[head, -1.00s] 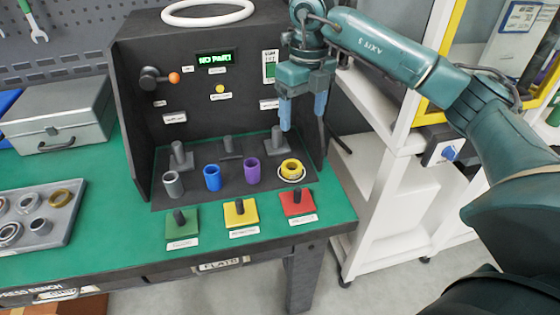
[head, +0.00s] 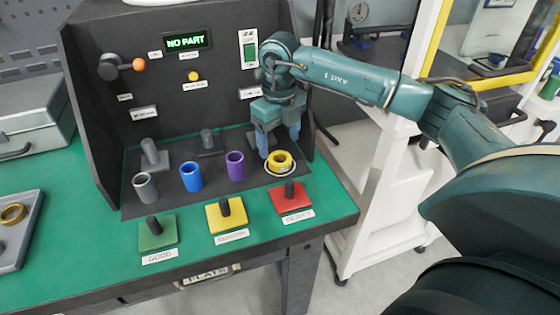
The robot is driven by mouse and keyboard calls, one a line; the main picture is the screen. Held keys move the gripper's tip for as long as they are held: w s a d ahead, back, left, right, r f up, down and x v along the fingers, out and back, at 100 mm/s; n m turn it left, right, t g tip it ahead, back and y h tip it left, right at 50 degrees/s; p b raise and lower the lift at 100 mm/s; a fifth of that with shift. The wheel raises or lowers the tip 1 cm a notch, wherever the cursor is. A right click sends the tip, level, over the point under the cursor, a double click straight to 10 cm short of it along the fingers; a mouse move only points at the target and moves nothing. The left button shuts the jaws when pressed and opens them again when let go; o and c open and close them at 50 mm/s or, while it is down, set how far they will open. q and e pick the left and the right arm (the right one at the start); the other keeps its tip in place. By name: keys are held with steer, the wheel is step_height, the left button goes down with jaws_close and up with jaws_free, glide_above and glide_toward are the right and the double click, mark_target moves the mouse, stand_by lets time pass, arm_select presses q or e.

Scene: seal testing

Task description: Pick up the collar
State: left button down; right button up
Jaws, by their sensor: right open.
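The collar is most likely the short yellow ring-shaped part (head: 280,162) at the right end of a row of parts on the bench fixture. It sits on a white round seat, its open top facing up. My right gripper (head: 278,146) points down just above and behind it, with its two blue fingers apart and nothing between them. Whether a finger touches the collar I cannot tell. My left gripper is not in view.
Grey (head: 145,188), blue (head: 191,177) and purple (head: 235,166) sleeves stand left of the collar. Green (head: 158,234), yellow (head: 227,215) and red (head: 291,197) pads with dark posts lie in front. The black test panel (head: 200,100), reading "NO PART", rises behind.

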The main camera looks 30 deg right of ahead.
mark_target(280, 153)
steer(key=f, duration=0.5)
steer(key=shift+w+d, duration=0.15)
steer(key=shift+d, duration=0.05)
steer(key=shift+c, duration=0.3)
steer(key=c, duration=1.2)
